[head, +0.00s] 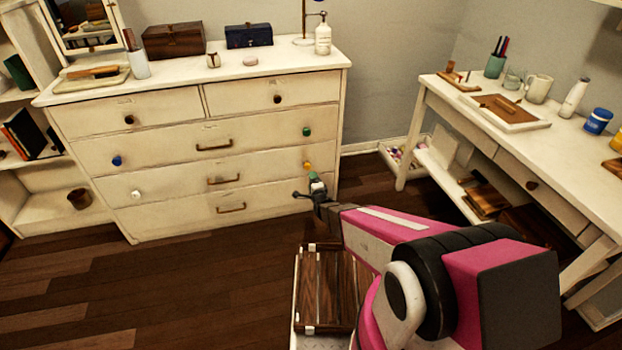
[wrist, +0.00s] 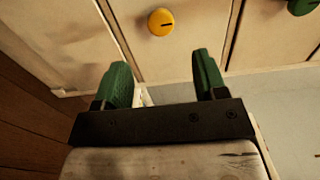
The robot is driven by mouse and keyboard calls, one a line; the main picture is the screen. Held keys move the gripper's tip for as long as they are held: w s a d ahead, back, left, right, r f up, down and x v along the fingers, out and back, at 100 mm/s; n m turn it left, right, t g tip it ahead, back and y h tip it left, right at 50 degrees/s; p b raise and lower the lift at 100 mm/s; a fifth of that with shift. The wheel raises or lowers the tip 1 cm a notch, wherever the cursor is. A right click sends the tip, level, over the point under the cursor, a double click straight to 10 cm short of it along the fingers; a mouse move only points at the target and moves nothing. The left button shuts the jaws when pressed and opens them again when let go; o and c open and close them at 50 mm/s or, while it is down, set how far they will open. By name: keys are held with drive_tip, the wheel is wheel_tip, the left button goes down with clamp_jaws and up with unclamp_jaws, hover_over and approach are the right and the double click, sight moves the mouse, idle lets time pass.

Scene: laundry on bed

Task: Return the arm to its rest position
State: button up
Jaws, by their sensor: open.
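My pink and black arm reaches forward from the lower right of the head view. My gripper (head: 317,180) is at its far end, in front of the right side of the white dresser (head: 75,121). In the wrist view my gripper (wrist: 162,85) shows two green fingers standing apart, with nothing between them. A yellow knob (wrist: 161,22) on the dresser front lies beyond the fingertips. The same yellow knob (head: 307,165) shows just above the gripper in the head view. I cannot tell the exact gap to the dresser front.
A slatted wooden crate (head: 327,290) sits below my arm. A white desk (head: 437,90) with cups and a tray stands at the right. A shelf (head: 50,208) stands at the left. Wood floor (head: 190,290) is clear in front of the dresser.

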idle(0.4)
drive_tip(key=s+d+r+n+g+h, duration=0.45)
drive_tip(key=d+r+n+g, duration=0.3)
drive_tip(key=d, duration=0.35)
drive_tip(key=s+d+r+n+g, duration=0.3)
drive_tip(key=s+d+r+g, duration=0.2)
drive_tip(key=s, duration=0.4)
drive_tip(key=s+d+r+n+g, duration=0.4)
drive_tip(key=s+r, duration=0.3)
drive_tip(key=s, duration=0.3)
drive_tip(key=shift+s+d+r+g, duration=0.25)
drive_tip(key=shift+d+r+g, duration=0.1)
drive_tip(key=shift+d+g, duration=0.1)
drive_tip(key=shift+n+h, duration=0.25)
